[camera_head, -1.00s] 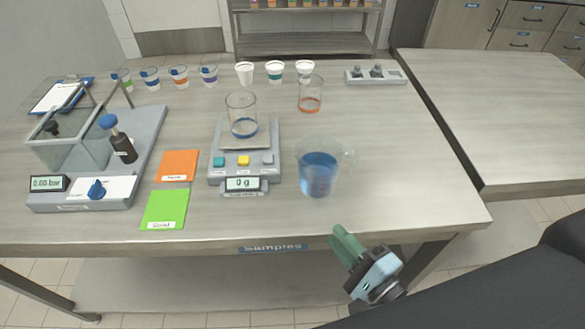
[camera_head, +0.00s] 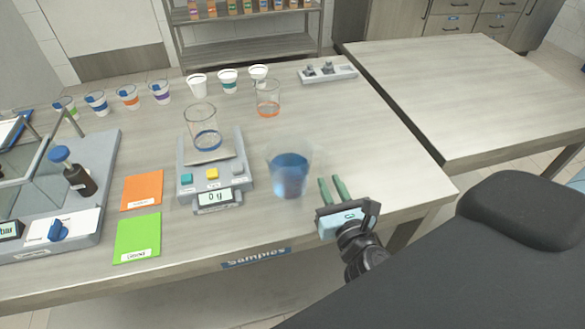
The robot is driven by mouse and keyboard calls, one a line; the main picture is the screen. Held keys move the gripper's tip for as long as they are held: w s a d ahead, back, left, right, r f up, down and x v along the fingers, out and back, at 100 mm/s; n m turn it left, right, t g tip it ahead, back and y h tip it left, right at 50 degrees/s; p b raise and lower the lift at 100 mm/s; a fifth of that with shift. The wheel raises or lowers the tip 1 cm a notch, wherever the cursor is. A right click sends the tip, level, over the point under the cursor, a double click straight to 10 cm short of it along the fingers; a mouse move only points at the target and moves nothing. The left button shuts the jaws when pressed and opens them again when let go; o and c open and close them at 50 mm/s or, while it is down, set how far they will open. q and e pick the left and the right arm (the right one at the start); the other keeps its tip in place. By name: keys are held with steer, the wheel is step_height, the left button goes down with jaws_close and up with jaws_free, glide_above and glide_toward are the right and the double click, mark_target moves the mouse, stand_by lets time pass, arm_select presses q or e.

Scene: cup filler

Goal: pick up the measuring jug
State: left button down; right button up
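The measuring jug (camera_head: 289,174) is clear, with blue liquid in it. It stands upright on the table, just right of the scale, and looks slightly blurred. My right gripper (camera_head: 332,185) is a little to the right of the jug, near the table's front edge. Its two green fingers point away from me and are parted, with nothing between them. A gap shows between the fingers and the jug. The jug's handle cannot be made out clearly. My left gripper is not in view.
A scale (camera_head: 217,186) reading 0 g carries a glass beaker (camera_head: 203,122) left of the jug. A beaker with an orange band (camera_head: 268,100) stands behind. Several cups line the back. Orange (camera_head: 142,190) and green (camera_head: 138,238) cards lie left.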

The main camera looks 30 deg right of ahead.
mark_target(324, 167)
steer(key=shift+x, duration=0.8)
steer(key=shift+w+d+r, duration=0.1)
steer(key=shift+w+r, duration=0.1)
steer(key=shift+w, duration=0.05)
steer(key=p+x, duration=0.1)
steer(key=x, duration=0.2)
steer(key=shift+w+d+r, duration=0.15)
steer(key=shift+w, duration=0.05)
steer(key=shift+w+d, duration=0.1)
steer(key=shift+w, duration=0.45)
jaws_close()
steer(key=shift+s, duration=0.1)
